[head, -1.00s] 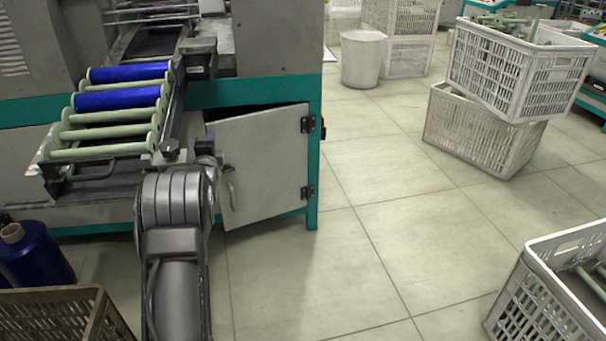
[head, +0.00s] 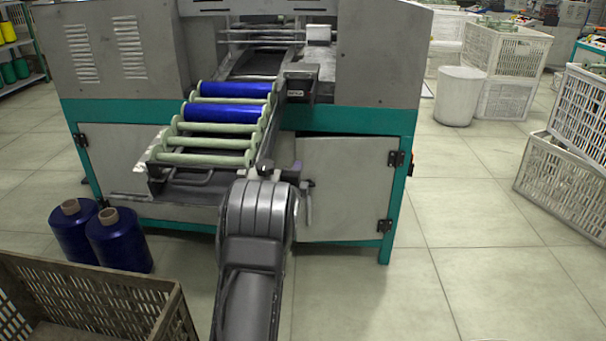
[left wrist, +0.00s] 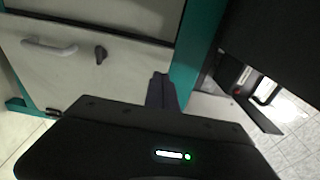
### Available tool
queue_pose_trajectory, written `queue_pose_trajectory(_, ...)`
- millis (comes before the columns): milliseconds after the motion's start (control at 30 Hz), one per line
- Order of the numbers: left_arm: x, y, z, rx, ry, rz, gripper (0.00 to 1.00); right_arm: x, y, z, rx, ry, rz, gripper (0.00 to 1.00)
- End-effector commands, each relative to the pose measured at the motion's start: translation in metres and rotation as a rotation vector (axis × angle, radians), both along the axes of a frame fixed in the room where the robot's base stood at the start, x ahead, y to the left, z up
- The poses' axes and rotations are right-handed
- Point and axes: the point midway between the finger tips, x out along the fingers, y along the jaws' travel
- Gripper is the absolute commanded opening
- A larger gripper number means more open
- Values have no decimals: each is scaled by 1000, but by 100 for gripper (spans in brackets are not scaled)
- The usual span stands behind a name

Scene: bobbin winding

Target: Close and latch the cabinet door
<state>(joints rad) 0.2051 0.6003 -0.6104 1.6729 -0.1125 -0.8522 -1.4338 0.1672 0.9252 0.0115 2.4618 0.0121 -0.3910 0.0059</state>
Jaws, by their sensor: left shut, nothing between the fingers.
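The grey cabinet door (head: 345,185) is at the right of the machine front, hinged on its right side. A thin dark gap shows along its top, so it looks slightly ajar. Its pale handle (head: 308,204) is near the free left edge. The left wrist view shows the door panel (left wrist: 75,75) turned sideways, with the handle (left wrist: 48,47) and a dark latch knob (left wrist: 100,53). My left gripper (head: 297,168) is at the upper free edge of the door, partly hidden by my arm. Its fingers (left wrist: 160,90) are shut and empty; contact cannot be told. My right gripper is out of view.
A roller rack (head: 205,158) with blue rolls juts out left of the door. Blue bobbins (head: 120,240) stand on the floor, and a brown crate (head: 90,300) is in front. White crates (head: 565,180) are at the right. The floor right of the door is clear.

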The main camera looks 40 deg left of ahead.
Motion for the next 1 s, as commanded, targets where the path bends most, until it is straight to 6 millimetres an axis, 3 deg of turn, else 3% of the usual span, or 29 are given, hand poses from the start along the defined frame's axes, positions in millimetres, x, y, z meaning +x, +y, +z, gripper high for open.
queue_pose_trajectory(267, -25, -17, 1, 0, 0, 0, 0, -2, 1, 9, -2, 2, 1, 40)
queue_pose_trajectory(667, -22, -22, 5, 1, -3, -9, 0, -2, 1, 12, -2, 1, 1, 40)
queue_pose_trajectory(767, -10, -39, 17, 0, -9, -39, 0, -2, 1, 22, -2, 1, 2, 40)
queue_pose_trajectory(867, 11, -70, 32, 1, -5, -93, 0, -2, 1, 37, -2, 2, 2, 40)
queue_pose_trajectory(1000, 45, -131, 56, 18, 17, -194, 0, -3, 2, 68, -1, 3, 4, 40)
